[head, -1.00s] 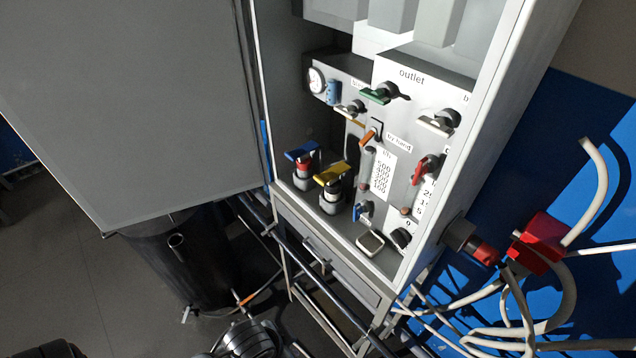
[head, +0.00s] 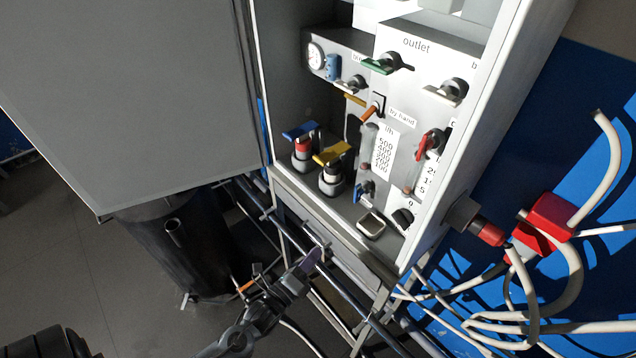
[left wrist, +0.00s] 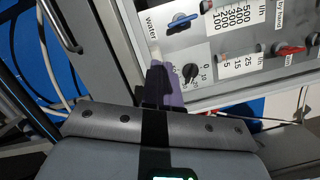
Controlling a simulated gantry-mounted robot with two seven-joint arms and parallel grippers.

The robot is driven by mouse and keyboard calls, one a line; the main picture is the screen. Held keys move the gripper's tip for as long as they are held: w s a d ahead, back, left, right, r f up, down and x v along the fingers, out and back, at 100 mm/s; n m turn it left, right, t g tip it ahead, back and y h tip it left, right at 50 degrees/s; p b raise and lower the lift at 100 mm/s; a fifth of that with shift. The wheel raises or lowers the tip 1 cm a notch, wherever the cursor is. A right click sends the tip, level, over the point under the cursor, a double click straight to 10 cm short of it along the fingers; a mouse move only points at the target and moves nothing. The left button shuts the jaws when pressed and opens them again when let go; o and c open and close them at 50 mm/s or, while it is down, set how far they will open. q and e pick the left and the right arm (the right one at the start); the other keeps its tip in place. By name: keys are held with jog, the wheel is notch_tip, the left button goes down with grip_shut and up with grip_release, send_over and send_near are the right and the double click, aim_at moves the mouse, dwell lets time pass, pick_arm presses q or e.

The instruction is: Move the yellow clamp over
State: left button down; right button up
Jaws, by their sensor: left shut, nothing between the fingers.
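The yellow clamp (head: 332,154) sits on top of a dark round fitting with a white band, on the cabinet's lower shelf. A blue clamp (head: 300,131) on a similar fitting with a red band stands just behind it to the left. My left gripper (head: 312,258) is below and in front of the shelf, apart from the yellow clamp. Its purple-tipped fingers are shut and empty; they also show in the left wrist view (left wrist: 163,82), below the labelled panel. The yellow clamp cannot be seen in the wrist view. My right gripper is not in view.
The valve panel (head: 437,100) with green, red and orange handles stands right of the clamps. The large grey door (head: 130,90) hangs open at left. Pipes run below the shelf near my gripper. A red fitting (head: 541,222) with white hoses is at right.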

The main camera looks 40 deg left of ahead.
pick_arm(q)
jog(key=w+a+f+m+t+h+b, duration=0.3)
jog(key=a+f+m+t+b, duration=0.2)
jog(key=a+m+t+b, duration=0.5)
pick_arm(e)
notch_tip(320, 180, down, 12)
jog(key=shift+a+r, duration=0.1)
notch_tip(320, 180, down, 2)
jog(key=shift+b, duration=1.2)
pick_arm(q)
jog(key=m+g+h+p, duration=0.1)
jog(key=m+g+p, duration=0.15)
jog(key=m, duration=0.25)
send_near(326, 163)
jog(key=w+f, duration=0.2)
jog(key=w, duration=0.3)
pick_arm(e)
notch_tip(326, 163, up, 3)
pick_arm(q)
jog(key=shift+t+h, duration=0.4)
jog(key=shift+t, duration=0.05)
jog(key=shift+w+r+p, duration=0.1)
jog(key=shift+r+p, duration=1.25)
jog(key=shift+r, duration=0.8)
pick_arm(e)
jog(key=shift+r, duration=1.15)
pick_arm(q)
jog(key=shift+a, duration=0.1)
